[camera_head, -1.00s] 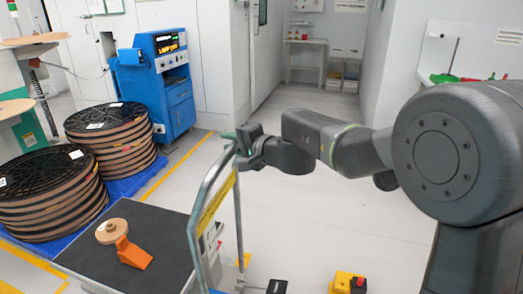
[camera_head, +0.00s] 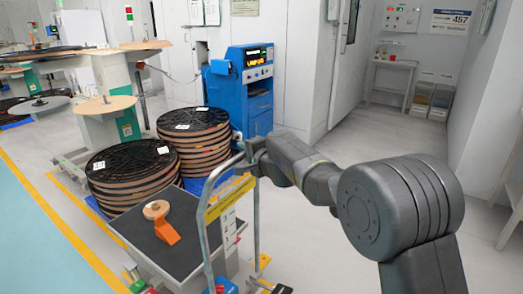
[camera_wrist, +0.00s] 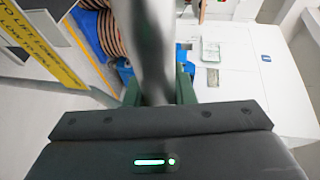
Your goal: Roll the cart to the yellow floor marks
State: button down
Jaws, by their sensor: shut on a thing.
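The cart has a dark flat deck (camera_head: 183,262) and an upright grey tube handle (camera_head: 203,243) with a yellow label strip. On the deck lie an orange wedge-shaped piece and a round tan disc. My gripper (camera_head: 250,150) is at the top of the handle at its far corner. In the wrist view the grey handle tube (camera_wrist: 147,45) runs between the green jaws of my gripper (camera_wrist: 158,92), which are shut on it. A yellow floor line (camera_head: 85,250) runs along the left, and a short yellow mark (camera_head: 264,261) shows just right of the handle.
Two stacks of black-topped reels (camera_head: 133,165) (camera_head: 195,125) stand on a blue pallet just beyond the cart. A blue machine cabinet (camera_head: 240,90) stands behind them. Open grey floor (camera_head: 370,140) lies to the right, with a small table (camera_head: 390,75) at the back.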

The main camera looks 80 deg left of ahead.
jog(key=shift+s+a, duration=0.2)
jog(key=shift+a, duration=0.05)
jog(key=c, duration=1.2)
grip_release()
jog(key=shift+c, duration=0.2)
jog(key=shift+w+d, duration=0.1)
jog(key=b+v, duration=0.4)
jog(key=v, duration=0.9)
jog(key=shift+d, duration=0.25)
jog(key=shift+a+r, duration=0.1)
jog(key=p+x, duration=0.4)
jog(key=x, duration=0.9)
jog(key=shift+a, duration=0.3)
jog(key=shift+d, duration=0.15)
